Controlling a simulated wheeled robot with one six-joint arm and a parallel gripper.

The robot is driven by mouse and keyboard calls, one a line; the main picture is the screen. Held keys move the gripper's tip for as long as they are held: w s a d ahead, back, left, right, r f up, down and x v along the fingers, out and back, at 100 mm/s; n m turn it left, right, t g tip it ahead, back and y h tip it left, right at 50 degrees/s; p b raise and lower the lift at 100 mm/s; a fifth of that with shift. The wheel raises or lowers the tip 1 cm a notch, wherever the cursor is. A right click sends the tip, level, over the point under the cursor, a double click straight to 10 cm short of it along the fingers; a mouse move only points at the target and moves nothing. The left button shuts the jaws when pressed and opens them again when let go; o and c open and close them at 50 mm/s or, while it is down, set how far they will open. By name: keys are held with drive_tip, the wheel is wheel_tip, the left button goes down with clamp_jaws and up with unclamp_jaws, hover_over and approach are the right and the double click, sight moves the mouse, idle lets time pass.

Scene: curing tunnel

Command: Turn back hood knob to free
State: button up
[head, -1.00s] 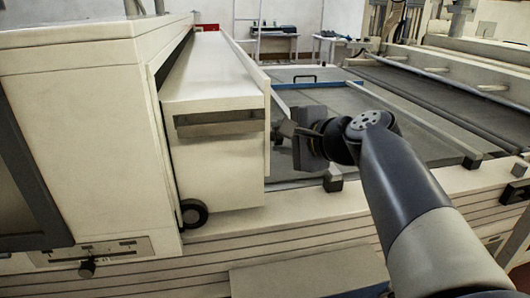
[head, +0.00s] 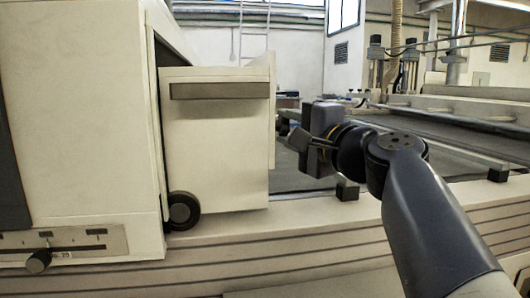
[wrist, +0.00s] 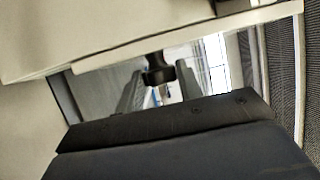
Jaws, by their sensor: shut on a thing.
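The hood (head: 215,150) is a cream box with a dark recessed strip, standing at the left centre of the head view. In the wrist view a small black knob (wrist: 158,70) sticks out from under a cream panel (wrist: 110,30), between the two grey fingers of my gripper (wrist: 160,88). In the head view my gripper (head: 298,142) is at the right side of the hood, its fingers pointing left to the hood's edge. It is shut on the knob. The knob is hidden in the head view, and its turn angle cannot be told.
A black wheel (head: 183,210) is at the hood's lower left corner. A slider panel (head: 65,243) with a dark knob is on the big cream housing (head: 90,120) at left. A black block (head: 347,190) sits on the ledge below my gripper. A conveyor bed lies behind at right.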

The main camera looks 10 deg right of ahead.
drive_tip(key=shift+f+t+b, duration=0.15)
drive_tip(key=shift+t+b, duration=0.25)
drive_tip(key=shift+b, duration=0.75)
drive_tip(key=o, duration=1)
drive_tip(key=shift+s, duration=0.1)
